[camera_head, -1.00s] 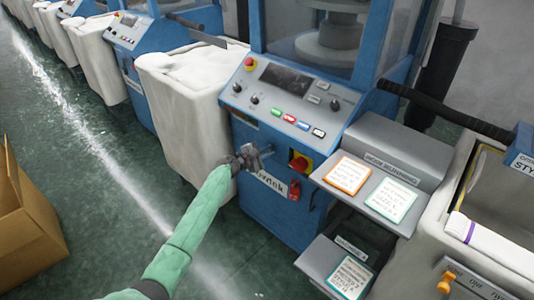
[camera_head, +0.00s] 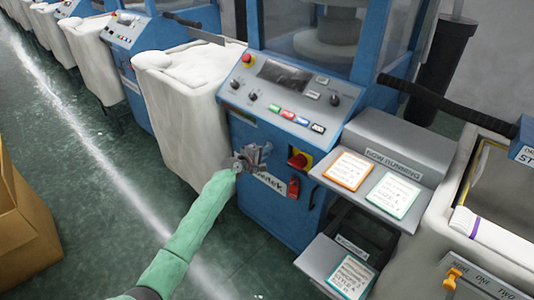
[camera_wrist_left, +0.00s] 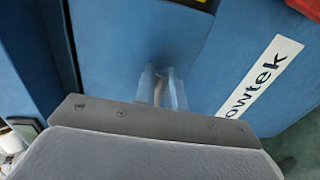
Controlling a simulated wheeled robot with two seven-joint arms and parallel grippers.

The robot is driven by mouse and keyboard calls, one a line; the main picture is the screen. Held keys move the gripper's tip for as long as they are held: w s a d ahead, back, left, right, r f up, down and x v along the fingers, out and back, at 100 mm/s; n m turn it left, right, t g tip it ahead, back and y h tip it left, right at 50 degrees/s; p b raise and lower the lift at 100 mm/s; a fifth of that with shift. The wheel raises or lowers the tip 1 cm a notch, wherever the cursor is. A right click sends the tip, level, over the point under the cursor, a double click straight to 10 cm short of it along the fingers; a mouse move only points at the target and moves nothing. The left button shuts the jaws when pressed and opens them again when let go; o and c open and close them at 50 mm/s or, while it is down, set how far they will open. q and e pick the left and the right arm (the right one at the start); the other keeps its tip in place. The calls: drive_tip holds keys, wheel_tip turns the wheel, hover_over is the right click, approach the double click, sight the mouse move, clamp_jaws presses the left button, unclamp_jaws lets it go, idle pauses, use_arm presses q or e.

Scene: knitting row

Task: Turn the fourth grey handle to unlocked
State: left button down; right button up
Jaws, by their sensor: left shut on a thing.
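The blue knitting machine (camera_head: 285,212) stands in the middle of the head view. My left gripper (camera_head: 258,156) is at its front panel, to the left of the red and yellow switch. In the left wrist view the fingers (camera_wrist_left: 161,90) are close together against the blue panel, left of the white "owtek" label (camera_wrist_left: 262,75). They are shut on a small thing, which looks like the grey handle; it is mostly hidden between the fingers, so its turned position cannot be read. My right gripper is not in view.
A red and yellow switch (camera_head: 299,160) and a red lock-like piece (camera_head: 293,187) sit right of the gripper. A white fabric bin (camera_head: 185,110) stands close on the left. Grey shelves with cards (camera_head: 383,180) jut out at the right. Green floor is free at the left.

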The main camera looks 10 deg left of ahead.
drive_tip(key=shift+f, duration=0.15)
use_arm(q)
drive_tip(key=shift+f, duration=0.1)
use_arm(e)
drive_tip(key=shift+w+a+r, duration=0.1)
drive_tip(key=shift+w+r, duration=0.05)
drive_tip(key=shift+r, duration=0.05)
use_arm(q)
drive_tip(key=c, duration=1.6)
unclamp_jaws()
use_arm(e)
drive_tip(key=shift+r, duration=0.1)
